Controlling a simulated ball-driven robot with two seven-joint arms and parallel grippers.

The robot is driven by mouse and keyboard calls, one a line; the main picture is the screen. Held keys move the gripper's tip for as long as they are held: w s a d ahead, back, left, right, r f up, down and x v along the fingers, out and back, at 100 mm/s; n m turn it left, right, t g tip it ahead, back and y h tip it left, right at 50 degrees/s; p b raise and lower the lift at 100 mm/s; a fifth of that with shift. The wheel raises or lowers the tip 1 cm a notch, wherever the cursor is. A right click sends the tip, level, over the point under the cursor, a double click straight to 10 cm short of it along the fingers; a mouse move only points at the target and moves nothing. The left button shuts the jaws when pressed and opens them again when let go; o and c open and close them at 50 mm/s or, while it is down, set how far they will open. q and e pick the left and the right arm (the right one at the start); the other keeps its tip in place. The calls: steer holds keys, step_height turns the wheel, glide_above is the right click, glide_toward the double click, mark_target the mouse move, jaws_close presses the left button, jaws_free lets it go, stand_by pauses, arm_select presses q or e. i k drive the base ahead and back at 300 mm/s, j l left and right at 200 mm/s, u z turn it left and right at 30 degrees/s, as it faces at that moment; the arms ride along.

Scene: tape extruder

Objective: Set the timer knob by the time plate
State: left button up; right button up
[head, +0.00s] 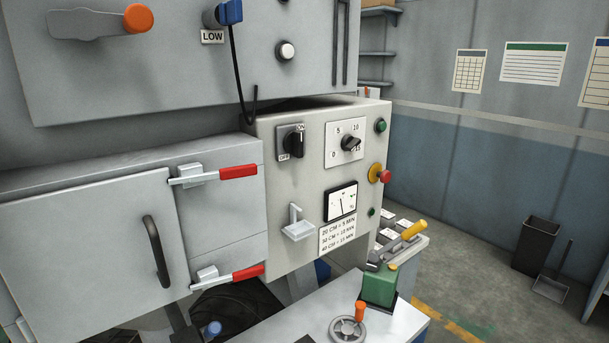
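The timer knob (349,143) is a black knob on a white dial plate (337,132) marked 0, 5, 10 and 15, on the front of the light grey control box. It sits close to the 15 mark and partly covers it; which mark it points at is hard to tell. The time plate (338,237) is a white label low on the same box, below the gauge. It reads 20 CM = 5 MIN, 30 CM = 10 MIN, 40 CM = 15 MIN. Neither of my grippers shows in the head view.
Left of the timer is a black ON/OFF switch (293,144). A red stop button (384,176), a green button (381,126) and a gauge (341,202) share the box. A green lever device (380,286) stands below right.

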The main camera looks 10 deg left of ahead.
mark_target(349, 143)
steer(key=u, duration=0.4)
steer(key=i+l+u, duration=0.1)
steer(key=l+u, duration=0.2)
steer(key=i+l+u, duration=0.1)
steer(key=l+u, duration=0.5)
steer(key=l, duration=0.2)
